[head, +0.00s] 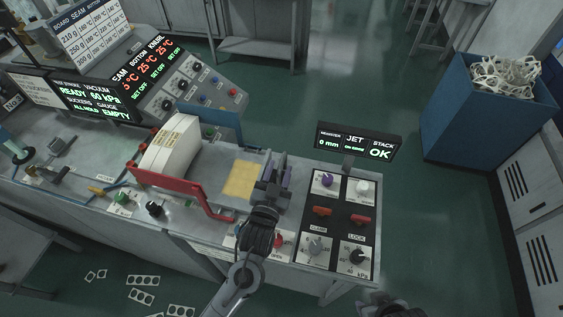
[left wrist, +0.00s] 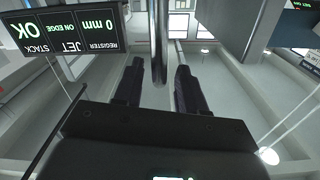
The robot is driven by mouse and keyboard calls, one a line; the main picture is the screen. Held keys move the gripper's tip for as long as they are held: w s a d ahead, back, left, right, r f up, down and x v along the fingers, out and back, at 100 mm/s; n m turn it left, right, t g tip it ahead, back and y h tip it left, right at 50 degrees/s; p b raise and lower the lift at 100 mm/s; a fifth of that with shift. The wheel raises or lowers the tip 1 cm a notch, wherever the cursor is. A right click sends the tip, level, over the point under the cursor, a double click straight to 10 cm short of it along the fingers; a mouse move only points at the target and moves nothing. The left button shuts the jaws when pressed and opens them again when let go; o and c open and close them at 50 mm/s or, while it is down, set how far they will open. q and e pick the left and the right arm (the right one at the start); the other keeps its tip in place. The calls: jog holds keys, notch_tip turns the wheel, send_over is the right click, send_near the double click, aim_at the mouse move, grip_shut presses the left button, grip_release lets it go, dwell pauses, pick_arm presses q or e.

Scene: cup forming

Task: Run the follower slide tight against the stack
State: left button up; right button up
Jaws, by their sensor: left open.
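The stack of white blanks (head: 170,148) stands tilted on the bench, left of centre in the head view, with a red bar (head: 172,184) along its near side. A grey-purple block (head: 279,170), which looks like the follower slide, stands to the right, apart from the stack. A yellow plate (head: 241,180) lies between them. My left gripper (head: 266,192) is at the block's near side and partly covers it. In the left wrist view its fingers (left wrist: 160,86) are apart, with a dark rod (left wrist: 160,40) showing between them. My right gripper (head: 392,304) shows only partly at the bottom edge.
A display (head: 358,141) reads 0 mm, ON EDGE and STACK OK. A panel with knobs and red switches (head: 322,211) is right of the block. A blue upright plate (head: 212,122) stands behind the stack. A blue bin (head: 470,135) is on the floor at right.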

pick_arm(q)
jog(key=shift+x, duration=1.55)
grip_shut()
